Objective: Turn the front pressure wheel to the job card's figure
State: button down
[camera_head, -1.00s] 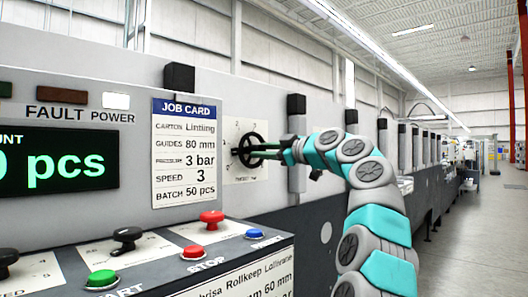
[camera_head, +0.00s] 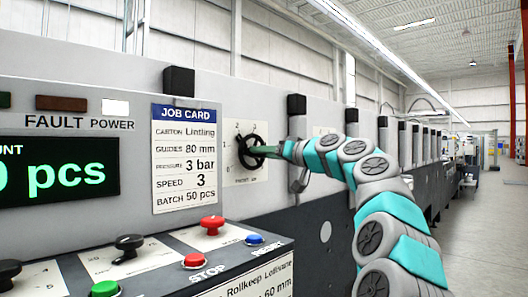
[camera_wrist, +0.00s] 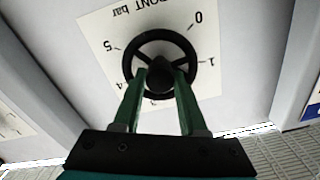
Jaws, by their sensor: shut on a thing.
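The front pressure wheel (camera_head: 251,152) is a black spoked handwheel on a white dial plate (camera_head: 235,130) right of the job card. It also shows in the wrist view (camera_wrist: 128,62), where the plate reads upside down, with "FRONT bar" and figures including 0, 1 and 5. My gripper (camera_wrist: 161,76) reaches the wheel head-on, its two green fingers shut on its middle, around the dark hub (camera_wrist: 160,74). The fingers hide part of the rim and scale. I cannot make out a pointer or setting. The job card (camera_head: 184,155) reads pressure 3 bar.
A console (camera_head: 190,255) stands below the card, with a red STOP button (camera_head: 195,260), a red mushroom button (camera_head: 212,224), a blue button (camera_head: 254,240), a green button (camera_head: 105,289) and black knobs. Grey posts (camera_head: 297,150) line the machine to the right. Open floor lies far right.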

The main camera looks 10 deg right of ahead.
jog(key=m, duration=1.3)
dwell(0.4)
jog(key=shift+c, duration=2.2)
grip_release()
jog(key=b+v, duration=0.1)
jog(key=v, duration=0.6)
jog(key=shift+s+d, duration=0.25)
jog(key=shift+s, duration=0.05)
